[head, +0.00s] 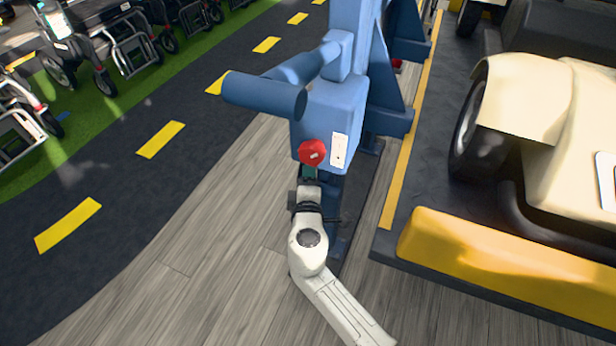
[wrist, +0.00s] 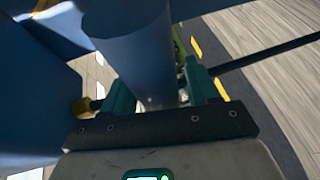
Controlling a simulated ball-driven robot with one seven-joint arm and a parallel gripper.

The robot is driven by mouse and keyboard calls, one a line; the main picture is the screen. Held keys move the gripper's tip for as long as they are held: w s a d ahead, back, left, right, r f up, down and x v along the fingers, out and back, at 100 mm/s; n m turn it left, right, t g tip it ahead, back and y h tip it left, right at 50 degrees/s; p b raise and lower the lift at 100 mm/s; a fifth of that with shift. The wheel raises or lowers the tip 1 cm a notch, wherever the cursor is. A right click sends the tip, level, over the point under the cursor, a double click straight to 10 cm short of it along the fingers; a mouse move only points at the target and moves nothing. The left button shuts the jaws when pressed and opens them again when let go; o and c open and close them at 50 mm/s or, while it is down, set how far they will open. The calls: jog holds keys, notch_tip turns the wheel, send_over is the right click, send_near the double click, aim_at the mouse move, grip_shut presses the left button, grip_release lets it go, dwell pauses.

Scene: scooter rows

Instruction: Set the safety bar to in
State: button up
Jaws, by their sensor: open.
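A blue post with a box-like housing (head: 325,115) stands ahead of me. A thick blue bar (head: 268,97), which looks like the safety bar, sticks out to the left from its upper part. A round red knob (head: 312,152) is on the housing's front. My gripper (head: 309,173) is just below the red knob, close to the housing. In the wrist view, my gripper (wrist: 158,90) is open, its teal fingers apart. A thick blue cylinder (wrist: 138,55) shows between or beyond the fingers; I cannot tell whether they touch it.
A cream cart with a yellow bumper (head: 500,265) stands close on the right, on a dark platform. A dark road with yellow dashes (head: 160,140) runs on the left, with parked scooters (head: 125,45) beyond it. The grey plank floor (head: 215,240) left of my arm is clear.

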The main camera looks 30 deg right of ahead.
jog(key=p+v, duration=0.2)
jog(key=v, duration=0.8)
jog(key=shift+s, duration=0.2)
jog(key=shift+a, duration=0.15)
